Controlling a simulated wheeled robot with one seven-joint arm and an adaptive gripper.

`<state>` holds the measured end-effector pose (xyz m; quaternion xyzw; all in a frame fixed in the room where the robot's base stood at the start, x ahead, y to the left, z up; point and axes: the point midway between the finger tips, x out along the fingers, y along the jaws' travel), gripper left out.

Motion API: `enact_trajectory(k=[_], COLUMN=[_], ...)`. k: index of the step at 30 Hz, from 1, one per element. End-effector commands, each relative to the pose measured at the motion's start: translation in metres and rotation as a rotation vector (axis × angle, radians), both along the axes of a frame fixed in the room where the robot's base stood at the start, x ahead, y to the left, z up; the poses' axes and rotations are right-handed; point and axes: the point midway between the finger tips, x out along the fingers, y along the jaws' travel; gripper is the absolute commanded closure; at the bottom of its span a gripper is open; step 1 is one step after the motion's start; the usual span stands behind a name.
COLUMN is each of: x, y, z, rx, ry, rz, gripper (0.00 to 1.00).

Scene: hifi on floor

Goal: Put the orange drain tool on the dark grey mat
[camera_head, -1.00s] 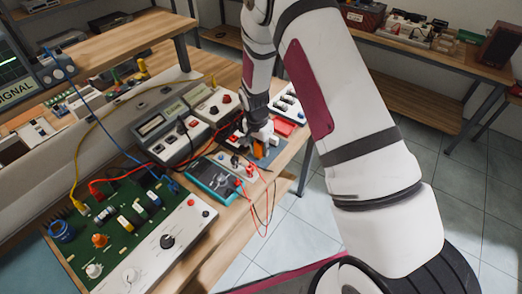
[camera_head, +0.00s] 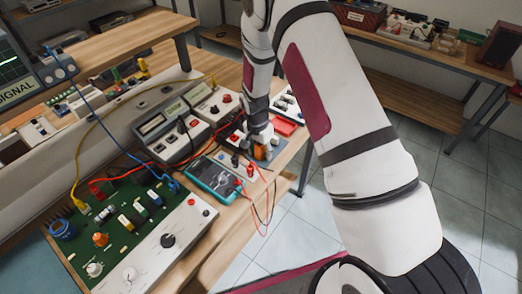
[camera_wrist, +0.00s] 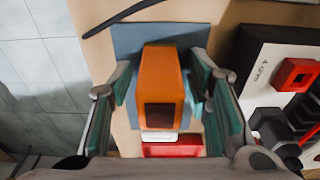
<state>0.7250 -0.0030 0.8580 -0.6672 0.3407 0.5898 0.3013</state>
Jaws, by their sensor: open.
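The orange drain tool (camera_wrist: 160,72) is a blocky orange piece with a dark recess in its near face. In the wrist view it stands between the fingers of my gripper (camera_wrist: 163,85), which is open with one finger on each side. A flat blue-grey mat (camera_wrist: 128,38) lies under and around it, and the tool appears to be on it. Contact at its base is hidden. In the head view the tool (camera_head: 259,153) shows as a small orange patch below my gripper (camera_head: 260,146), which covers much of it.
A teal-edged meter (camera_head: 213,176) with red and black leads lies close on the left. A red tray (camera_head: 285,127) is just behind. A black-and-white panel with a red square part (camera_wrist: 296,74) stands to the right in the wrist view. The bench edge is near.

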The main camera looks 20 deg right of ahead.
Motion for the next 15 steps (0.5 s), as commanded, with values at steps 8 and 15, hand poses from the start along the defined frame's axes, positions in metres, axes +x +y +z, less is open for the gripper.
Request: enact_trajectory(k=[8,15], x=[-0.001,-0.004], y=[0.004,0.009], z=[0.037,0.083], rx=[0.0,0.001], ry=[-0.005,-0.005], rz=[-0.001,0.0], gripper=[0.55,0.55])
